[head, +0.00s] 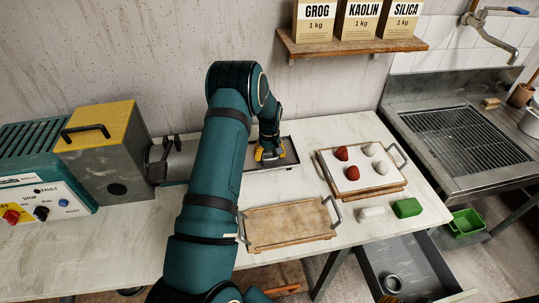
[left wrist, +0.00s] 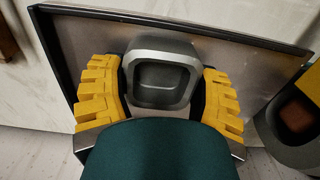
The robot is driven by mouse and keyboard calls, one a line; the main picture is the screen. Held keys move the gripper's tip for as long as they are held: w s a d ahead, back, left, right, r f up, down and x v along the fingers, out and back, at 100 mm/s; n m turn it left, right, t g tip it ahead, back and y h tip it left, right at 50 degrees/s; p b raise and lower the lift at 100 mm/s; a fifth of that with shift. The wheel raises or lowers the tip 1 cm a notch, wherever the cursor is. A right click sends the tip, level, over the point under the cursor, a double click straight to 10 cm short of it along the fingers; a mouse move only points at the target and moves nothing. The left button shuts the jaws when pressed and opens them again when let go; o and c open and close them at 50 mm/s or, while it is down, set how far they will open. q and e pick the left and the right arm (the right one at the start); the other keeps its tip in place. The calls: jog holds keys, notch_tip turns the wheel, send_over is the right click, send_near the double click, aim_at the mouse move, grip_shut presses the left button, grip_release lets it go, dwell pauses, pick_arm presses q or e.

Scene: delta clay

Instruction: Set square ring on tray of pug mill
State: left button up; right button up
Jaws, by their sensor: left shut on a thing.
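My left gripper (head: 268,153) is over the pug mill's tray (head: 289,149), a shallow dark-rimmed tray at the mill's outlet. In the left wrist view, the gripper's yellow fingers (left wrist: 160,95) are shut on the dark grey square ring (left wrist: 161,48), one on each side. The tray (left wrist: 245,65) spreads behind the ring; whether the ring touches it I cannot tell. In the head view the gripper hides the ring. The pug mill (head: 105,150) stands at the left, and its round outlet (left wrist: 290,130) shows at the right of the wrist view, with brown clay inside. My right gripper is not in view.
An empty wooden board with handles (head: 288,225) lies in front of the tray. Another board (head: 340,183) at the right holds red and pale lumps. An open drawer (head: 420,262) juts out below.

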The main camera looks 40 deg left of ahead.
pick_arm(q)
jog(key=shift+f, duration=0.1)
jog(key=o, duration=1.3)
notch_tip(320, 180, up, 12)
jog(key=shift+r+p, duration=0.2)
jog(key=shift+p, duration=0.15)
jog(key=shift+s, duration=0.1)
